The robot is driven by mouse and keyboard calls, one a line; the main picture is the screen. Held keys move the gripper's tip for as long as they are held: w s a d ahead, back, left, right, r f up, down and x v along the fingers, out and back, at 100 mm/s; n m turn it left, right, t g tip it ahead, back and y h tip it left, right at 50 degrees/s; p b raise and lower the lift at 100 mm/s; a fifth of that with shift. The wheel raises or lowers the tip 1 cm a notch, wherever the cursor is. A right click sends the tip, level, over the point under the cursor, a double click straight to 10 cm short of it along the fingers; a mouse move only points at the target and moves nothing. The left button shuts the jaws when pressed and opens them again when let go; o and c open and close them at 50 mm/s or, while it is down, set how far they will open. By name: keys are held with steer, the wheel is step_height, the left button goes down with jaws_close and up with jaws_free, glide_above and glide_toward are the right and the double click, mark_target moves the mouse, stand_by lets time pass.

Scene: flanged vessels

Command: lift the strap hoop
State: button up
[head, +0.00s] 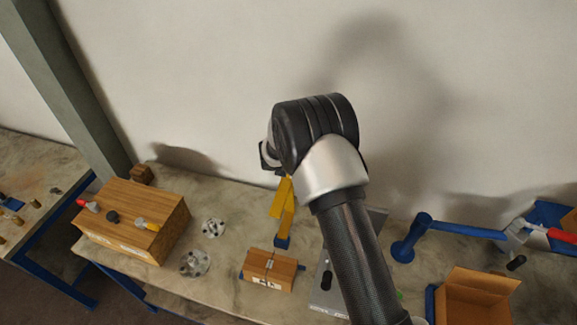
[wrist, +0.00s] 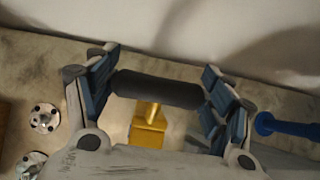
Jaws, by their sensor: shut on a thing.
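The strap hoop shows in the head view as a yellow band (head: 281,203) hanging below my gripper (head: 272,157), with a small blue piece at its lower end. In the wrist view its black round grip (wrist: 158,89) lies across between my fingers, with the yellow part (wrist: 149,127) below. My gripper (wrist: 158,90) is shut on the black grip, one blue-padded finger at each end. The arm hides part of the gripper in the head view. I cannot tell whether the lower end touches the bench.
A small wooden box (head: 268,270) stands just in front of the band. A large wooden box (head: 133,222) and two metal flanges (head: 194,263) are to the left. A blue pipe (head: 457,227) and an open carton (head: 473,299) are at right. A wall rises behind.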

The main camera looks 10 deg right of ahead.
steer(key=shift+w+d+r, duration=0.15)
steer(key=shift+w+d, duration=0.05)
steer(key=o, duration=1.2)
steer(key=shift+w, duration=0.15)
steer(key=shift+c, duration=0.2)
steer(key=shift+o, duration=1.3)
steer(key=shift+w+d+f, duration=0.15)
steer(key=shift+w+f, duration=0.25)
steer(key=shift+o, duration=0.5)
steer(key=shift+s, duration=0.15)
steer(key=shift+s+a+r, duration=0.2)
steer(key=shift+s, duration=0.1)
steer(key=shift+w+f, duration=0.1)
steer(key=shift+w, duration=0.1)
steer(key=v, duration=1.2)
